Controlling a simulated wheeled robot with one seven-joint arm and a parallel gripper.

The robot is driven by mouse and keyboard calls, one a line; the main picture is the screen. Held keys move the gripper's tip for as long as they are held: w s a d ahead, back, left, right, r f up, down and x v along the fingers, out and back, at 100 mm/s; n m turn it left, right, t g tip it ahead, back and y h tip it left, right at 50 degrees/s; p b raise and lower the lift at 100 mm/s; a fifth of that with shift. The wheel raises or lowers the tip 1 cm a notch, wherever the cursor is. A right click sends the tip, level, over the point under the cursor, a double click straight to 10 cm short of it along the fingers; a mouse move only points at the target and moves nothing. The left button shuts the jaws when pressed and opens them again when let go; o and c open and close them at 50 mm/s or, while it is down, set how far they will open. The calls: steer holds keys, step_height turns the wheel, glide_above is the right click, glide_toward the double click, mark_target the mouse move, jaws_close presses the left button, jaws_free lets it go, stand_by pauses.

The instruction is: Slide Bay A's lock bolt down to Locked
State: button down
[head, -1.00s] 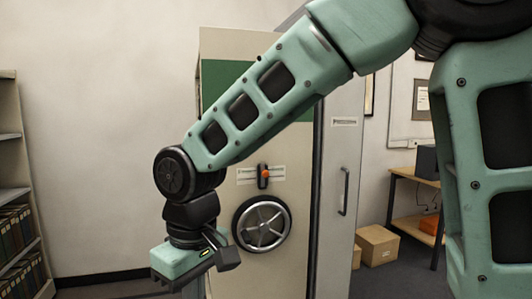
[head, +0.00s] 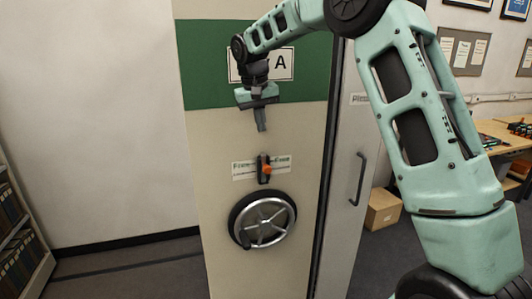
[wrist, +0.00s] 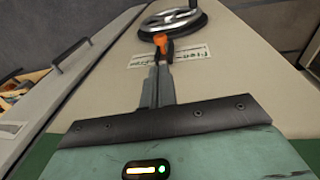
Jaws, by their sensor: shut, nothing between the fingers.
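The lock bolt is a dark vertical slider with an orange knob (head: 266,170), on the cream end panel of the bay marked "A". It sits in front of a white label strip (head: 244,168) with print too small to read surely. My gripper (head: 262,128) is shut and empty, pointing down in front of the panel, above the bolt. In the wrist view the closed fingers (wrist: 160,72) point toward the orange knob (wrist: 164,47), which shows just beyond their tips. I cannot tell whether they touch it; the head view shows a gap.
A spoked handwheel (head: 263,220) is mounted just below the bolt. A green band with an "A" sign (head: 284,65) is above. A vertical handle (head: 357,178) is on the unit to the right. A cardboard box (head: 383,209) and desk stand farther right; shelves are at left.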

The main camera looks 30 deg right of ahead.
mark_target(267, 166)
steer(key=f+p, duration=0.1)
steer(key=f, duration=0.3)
steer(key=d+f+p, duration=0.1)
steer(key=f+p, duration=0.1)
steer(key=f, duration=0.2)
steer(key=d+f+p, duration=0.1)
steer(key=f+p, duration=0.1)
steer(key=f, duration=0.2)
steer(key=shift+w+d, duration=0.1)
steer(key=shift+w, duration=0.25)
steer(key=shift+f, duration=0.15)
